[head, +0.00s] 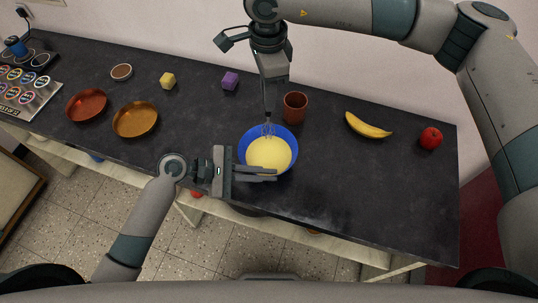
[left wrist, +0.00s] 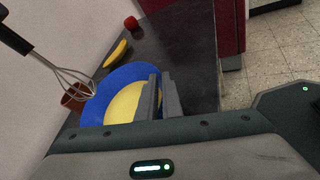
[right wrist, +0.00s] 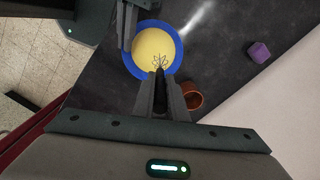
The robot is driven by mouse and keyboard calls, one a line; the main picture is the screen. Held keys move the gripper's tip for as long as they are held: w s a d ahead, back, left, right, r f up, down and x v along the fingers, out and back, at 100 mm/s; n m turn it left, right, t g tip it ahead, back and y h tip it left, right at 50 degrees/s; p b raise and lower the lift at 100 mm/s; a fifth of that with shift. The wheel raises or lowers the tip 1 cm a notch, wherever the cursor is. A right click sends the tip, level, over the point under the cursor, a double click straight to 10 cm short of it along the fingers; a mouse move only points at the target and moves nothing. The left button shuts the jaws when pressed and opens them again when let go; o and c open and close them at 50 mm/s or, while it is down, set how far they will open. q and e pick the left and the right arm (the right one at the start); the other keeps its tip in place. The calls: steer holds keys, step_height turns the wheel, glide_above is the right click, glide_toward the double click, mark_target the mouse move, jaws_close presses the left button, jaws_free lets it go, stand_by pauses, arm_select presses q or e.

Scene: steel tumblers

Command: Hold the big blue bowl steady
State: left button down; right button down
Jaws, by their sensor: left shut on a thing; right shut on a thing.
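The big blue bowl (head: 244,146) stands near the table's front edge and holds pale yellow liquid (head: 268,154). My left gripper (head: 268,175) is shut on the bowl's near rim; the left wrist view shows its fingers (left wrist: 158,98) at the blue rim (left wrist: 92,110). My right gripper (head: 269,112) is shut on a wire whisk (head: 268,130), which points down at the bowl's far side. In the right wrist view the whisk's wires (right wrist: 160,62) overlap the bowl (right wrist: 128,60). I cannot tell whether they touch the liquid.
A brown cup (head: 295,107) stands just behind the bowl to the right. A banana (head: 367,126) and a red apple (head: 430,138) lie further right. The table's right front is clear.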

arm_select(q)
steer(key=shift+f, duration=0.15)
arm_select(e)
steer(key=shift+r, duration=2.5)
arm_select(q)
steer(key=c, duration=1.9)
jaws_free()
steer(key=shift+o, duration=0.3)
arm_select(e)
steer(key=shift+w, duration=0.1)
arm_select(q)
steer(key=shift+a, duration=0.2)
steer(key=v, duration=1.1)
steer(key=shift+a+r, duration=0.2)
steer(key=shift+a, duration=0.15)
